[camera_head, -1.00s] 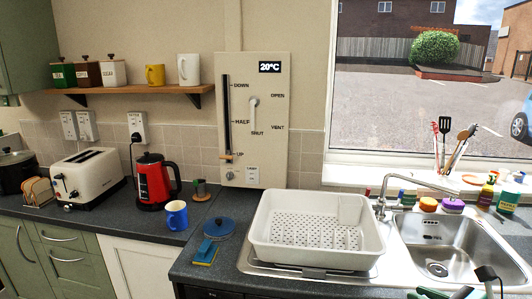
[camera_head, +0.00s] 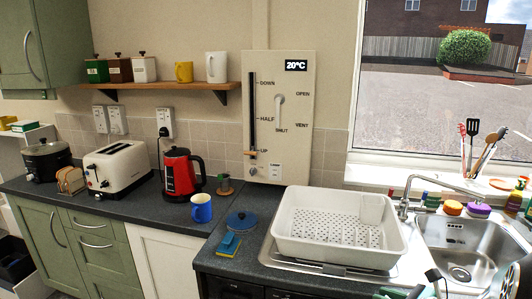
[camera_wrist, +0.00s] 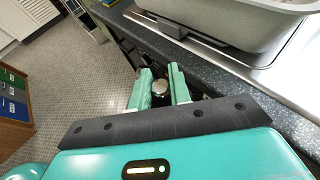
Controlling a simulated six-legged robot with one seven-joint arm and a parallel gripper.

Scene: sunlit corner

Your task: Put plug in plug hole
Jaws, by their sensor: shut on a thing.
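My gripper (camera_wrist: 162,78) has its two teal fingers on either side of a small round silver-topped thing, which looks like the plug (camera_wrist: 160,89). In the wrist view it is beside the dark worktop edge, with the tiled floor below. In the head view only teal and black parts of my gripper (camera_head: 396,293) show at the bottom edge, left of the sink; I cannot make out the plug there. The steel sink (camera_head: 445,236) is at the right, and the plug hole (camera_head: 459,274) shows as a dark round spot in its floor. It looks uncovered.
A white dish rack (camera_head: 340,255) stands on the drainer left of the sink. The tap (camera_head: 404,210) rises behind the bowl's left side. A blue cup (camera_head: 201,207), red kettle (camera_head: 181,174) and sponge (camera_head: 229,243) are on the worktop. Cleaning items line the sink's back edge.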

